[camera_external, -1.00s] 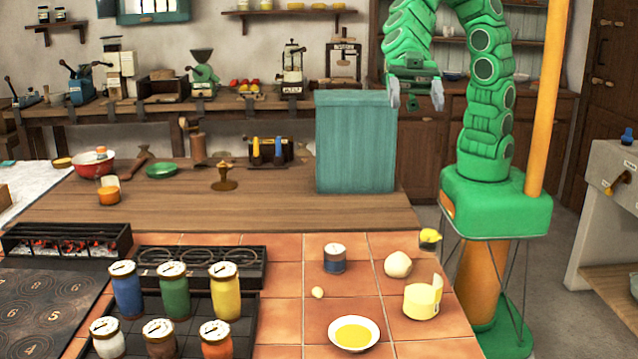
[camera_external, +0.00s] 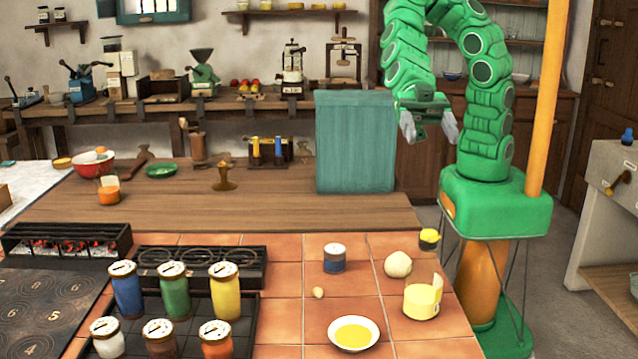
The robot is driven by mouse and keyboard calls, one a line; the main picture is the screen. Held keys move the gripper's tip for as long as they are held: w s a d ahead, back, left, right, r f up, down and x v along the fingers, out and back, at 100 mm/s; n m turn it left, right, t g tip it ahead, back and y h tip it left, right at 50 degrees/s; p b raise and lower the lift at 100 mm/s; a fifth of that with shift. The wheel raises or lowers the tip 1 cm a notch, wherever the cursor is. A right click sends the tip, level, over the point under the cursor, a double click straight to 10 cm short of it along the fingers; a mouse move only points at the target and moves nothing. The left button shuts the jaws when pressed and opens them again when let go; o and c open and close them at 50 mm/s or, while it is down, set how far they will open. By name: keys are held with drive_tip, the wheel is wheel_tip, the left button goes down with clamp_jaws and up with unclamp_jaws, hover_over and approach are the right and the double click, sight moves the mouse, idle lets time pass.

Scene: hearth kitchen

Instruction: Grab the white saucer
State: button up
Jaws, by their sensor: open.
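The white saucer (camera_external: 334,338) sits on the tiled counter at the front, right of the jars. It is a shallow white dish with something yellow in its middle. My gripper (camera_external: 430,131) hangs from the green arm at the upper right, beside the teal box. Its two grey fingers are apart with nothing between them. It is well above and behind the saucer, not touching it.
Several lidded jars (camera_external: 174,294) stand left. A teal box (camera_external: 355,142) stands on the wooden top.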

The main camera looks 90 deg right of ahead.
approach(429, 259)
drive_tip(key=x, duration=0.2)
drive_tip(key=shift+x, duration=4.1)
clamp_jaws()
